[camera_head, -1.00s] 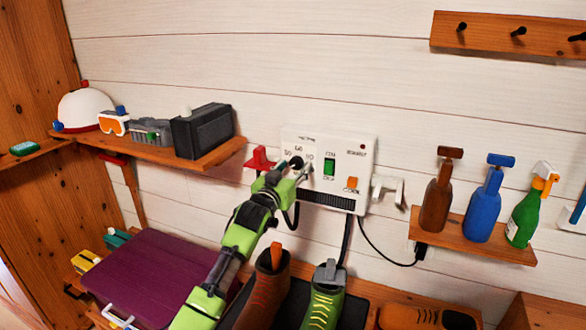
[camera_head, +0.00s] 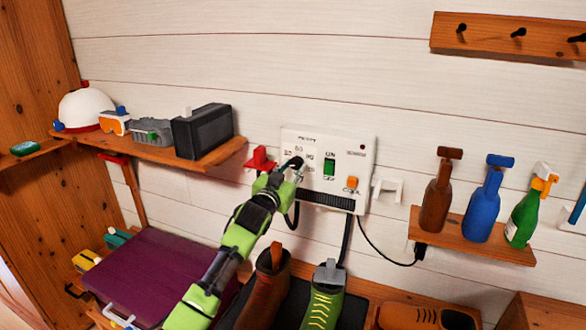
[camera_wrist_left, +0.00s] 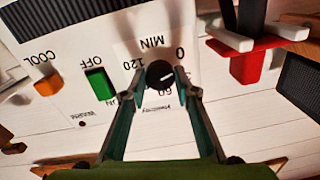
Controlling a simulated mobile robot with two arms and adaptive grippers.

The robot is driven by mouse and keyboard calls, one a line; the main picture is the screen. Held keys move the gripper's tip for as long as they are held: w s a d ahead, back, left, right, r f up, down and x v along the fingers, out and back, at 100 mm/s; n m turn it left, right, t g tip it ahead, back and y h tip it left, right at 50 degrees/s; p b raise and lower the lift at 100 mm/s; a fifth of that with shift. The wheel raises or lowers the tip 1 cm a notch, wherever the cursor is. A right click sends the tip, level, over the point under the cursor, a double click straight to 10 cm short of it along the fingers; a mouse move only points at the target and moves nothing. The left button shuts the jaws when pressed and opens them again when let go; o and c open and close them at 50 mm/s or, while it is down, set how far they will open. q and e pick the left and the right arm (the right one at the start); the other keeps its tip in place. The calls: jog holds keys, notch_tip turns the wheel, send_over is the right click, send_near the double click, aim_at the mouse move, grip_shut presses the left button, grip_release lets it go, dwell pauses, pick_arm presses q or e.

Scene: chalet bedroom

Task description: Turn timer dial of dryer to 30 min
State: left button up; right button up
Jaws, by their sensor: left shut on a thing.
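The dryer (camera_head: 361,190) is a white box on the wall with a green switch (camera_head: 329,166) and an orange switch (camera_head: 352,182). Its black timer dial (camera_wrist_left: 158,72) has a short white mark and stands among printed numbers, upside down in the left wrist view. "0", "120" and "MIN" are legible there. My left gripper (camera_wrist_left: 160,84) has one finger on each side of the dial and is shut on it. In the head view the left gripper (camera_head: 289,174) covers the lower left of the dial area. I cannot read the dial's exact setting. My right gripper is not in view.
A red hook (camera_head: 260,161) is left of the dryer, a white holder (camera_head: 388,189) right of it. Boots (camera_head: 325,300) stand below. A shelf with a black box (camera_head: 203,131) is at left, a bottle shelf (camera_head: 490,244) at right.

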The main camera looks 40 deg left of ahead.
pick_arm(q)
jog(key=m, duration=0.4)
jog(key=shift+m+p, duration=0.3)
jog(key=shift+p, duration=0.1)
jog(key=shift+a+m+p, duration=0.1)
jog(key=shift+m+p, duration=0.2)
jog(key=shift+m, duration=2.2)
jog(key=o, duration=1.1)
jog(key=v, duration=1.2)
jog(key=shift+a+f, duration=0.1)
jog(key=shift+f, duration=0.1)
